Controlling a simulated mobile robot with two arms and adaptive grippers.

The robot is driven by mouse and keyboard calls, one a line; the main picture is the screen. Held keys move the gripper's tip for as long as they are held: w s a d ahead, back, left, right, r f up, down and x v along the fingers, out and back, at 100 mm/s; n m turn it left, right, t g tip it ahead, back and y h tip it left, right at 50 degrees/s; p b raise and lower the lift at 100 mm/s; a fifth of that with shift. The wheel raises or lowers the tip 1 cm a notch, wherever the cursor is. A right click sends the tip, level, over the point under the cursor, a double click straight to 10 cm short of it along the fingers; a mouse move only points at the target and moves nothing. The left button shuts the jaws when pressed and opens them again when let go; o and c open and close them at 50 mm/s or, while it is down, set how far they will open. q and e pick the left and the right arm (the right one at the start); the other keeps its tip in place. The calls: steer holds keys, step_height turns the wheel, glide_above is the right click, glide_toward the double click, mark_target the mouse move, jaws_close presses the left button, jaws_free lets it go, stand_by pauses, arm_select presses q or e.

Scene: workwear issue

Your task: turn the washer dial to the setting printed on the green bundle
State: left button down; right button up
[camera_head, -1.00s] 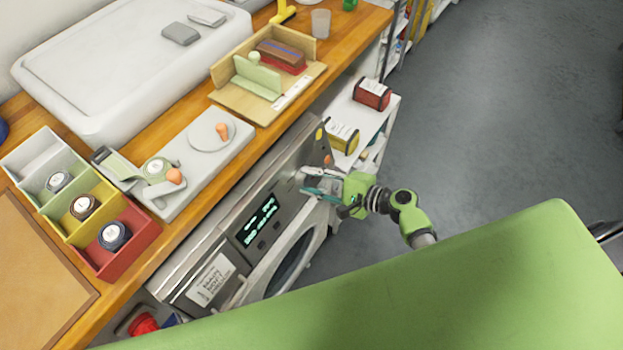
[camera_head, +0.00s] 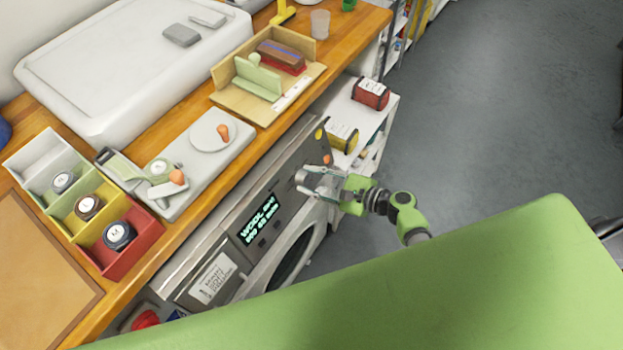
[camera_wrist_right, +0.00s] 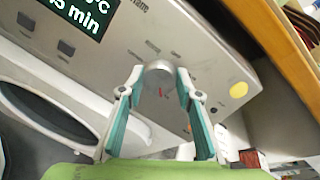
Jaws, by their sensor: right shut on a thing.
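The washer (camera_head: 285,195) is a grey front panel under the wooden counter, with a round door below. Its silver dial (camera_wrist_right: 158,76) has a small red mark at its lower side in the right wrist view. My right gripper (camera_head: 309,182) is shut on the dial, one finger on each side of it, as the right wrist view shows (camera_wrist_right: 159,82). The lit display (camera_head: 259,221) seems to read WOOL with smaller text; the wrist view shows "min" at its end. I cannot make out a green bundle for certain. My left gripper is not in view.
A yellow bundle (camera_head: 342,136) and a red bundle (camera_head: 370,93) lie on white shelves beyond the washer. A yellow round button (camera_wrist_right: 238,89) is beside the dial. The counter (camera_head: 185,225) runs above the panel. Grey floor (camera_head: 480,120) is free at the right.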

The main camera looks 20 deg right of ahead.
steer(key=o, duration=1.1)
steer(key=shift+o, duration=0.2)
steer(key=v, duration=1.2)
steer(key=shift+d+f, duration=0.1)
